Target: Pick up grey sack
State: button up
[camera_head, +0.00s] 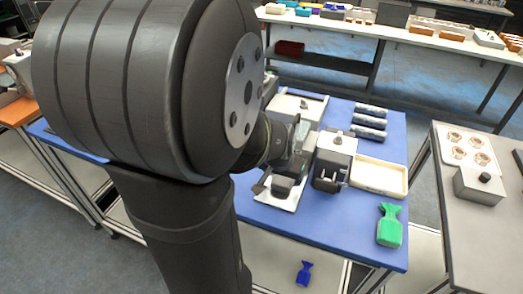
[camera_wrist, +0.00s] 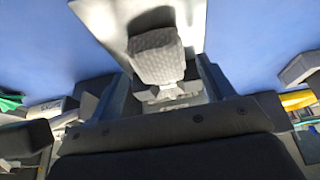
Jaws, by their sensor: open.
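The grey sack (camera_wrist: 156,58) shows in the wrist view as a pale, textured bag with a narrowed neck. It lies over a light plate (camera_wrist: 105,18) on the blue table. My gripper (camera_wrist: 164,84) is open, with one finger on each side of the sack's neck end. Whether the fingers touch it is not clear. In the head view my gripper (camera_head: 284,172) is low over the white plate (camera_head: 288,203), and my arm hides much of that area. I cannot clearly make out the sack there.
A grey and white device (camera_head: 335,150) stands close to the right of my gripper. Beyond it are a cream tray (camera_head: 378,178) and several dark cylinders (camera_head: 369,121). A green sack (camera_head: 389,230) lies near the blue table's right front corner. A blue sack (camera_head: 304,273) lies lower down.

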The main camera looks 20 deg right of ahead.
jog(key=shift+w+d+f, duration=0.1)
jog(key=shift+w+f, duration=0.05)
jog(key=shift+f, duration=0.3)
jog(key=c, duration=1.2)
jog(key=shift+c, duration=0.3)
jog(key=shift+r, duration=0.15)
